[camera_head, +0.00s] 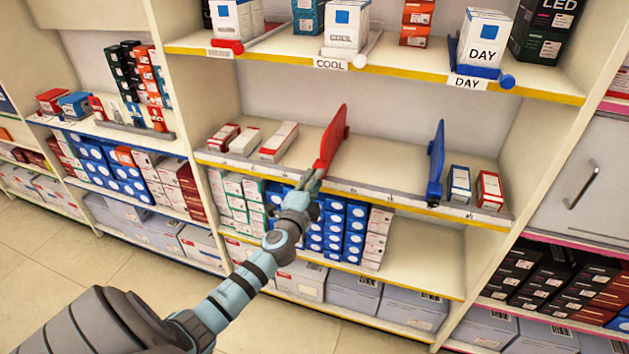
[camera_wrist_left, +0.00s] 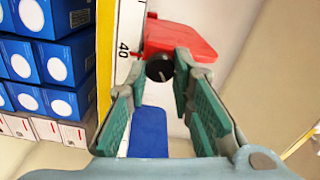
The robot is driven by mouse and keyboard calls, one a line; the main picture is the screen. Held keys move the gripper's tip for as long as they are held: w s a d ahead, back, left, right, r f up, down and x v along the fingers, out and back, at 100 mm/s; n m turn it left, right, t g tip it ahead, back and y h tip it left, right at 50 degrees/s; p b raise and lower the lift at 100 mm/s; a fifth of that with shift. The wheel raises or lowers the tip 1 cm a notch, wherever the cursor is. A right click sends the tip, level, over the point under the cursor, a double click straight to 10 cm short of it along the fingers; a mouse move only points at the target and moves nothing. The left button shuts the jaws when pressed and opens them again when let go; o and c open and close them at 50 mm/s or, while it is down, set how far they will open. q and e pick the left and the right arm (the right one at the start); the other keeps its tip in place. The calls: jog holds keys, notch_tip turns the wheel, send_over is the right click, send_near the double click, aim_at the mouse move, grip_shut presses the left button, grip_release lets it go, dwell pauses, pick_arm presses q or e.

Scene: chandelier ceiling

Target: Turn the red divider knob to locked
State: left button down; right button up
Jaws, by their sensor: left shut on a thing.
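The red divider (camera_head: 333,142) stands upright on the middle shelf, between small boxes and an empty stretch. Its red body also shows in the left wrist view (camera_wrist_left: 182,40). Its knob (camera_wrist_left: 159,68) is a dark round disc with a pale line on its face, at the divider's front end. My left gripper (camera_head: 312,180) is at that front end, by the shelf's front rail. In the left wrist view its two green-padded fingers (camera_wrist_left: 160,74) are shut on the knob, one on each side. The gripper hides the knob in the head view. My right gripper is not in view.
A blue divider (camera_head: 436,163) stands further right on the same shelf, with small boxes (camera_head: 459,184) beside it. White boxes (camera_head: 279,141) lie left of the red divider. Blue boxes (camera_head: 335,225) are stacked below. The shelf (camera_head: 385,158) is clear between the dividers.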

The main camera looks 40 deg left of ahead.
pick_arm(q)
jog(key=m+p, duration=0.1)
jog(key=m, duration=0.5)
jog(key=shift+f+m, duration=0.15)
jog(key=shift+m, duration=0.15)
dwell(0.4)
jog(key=c, duration=1.4)
grip_release()
jog(key=v, duration=1.2)
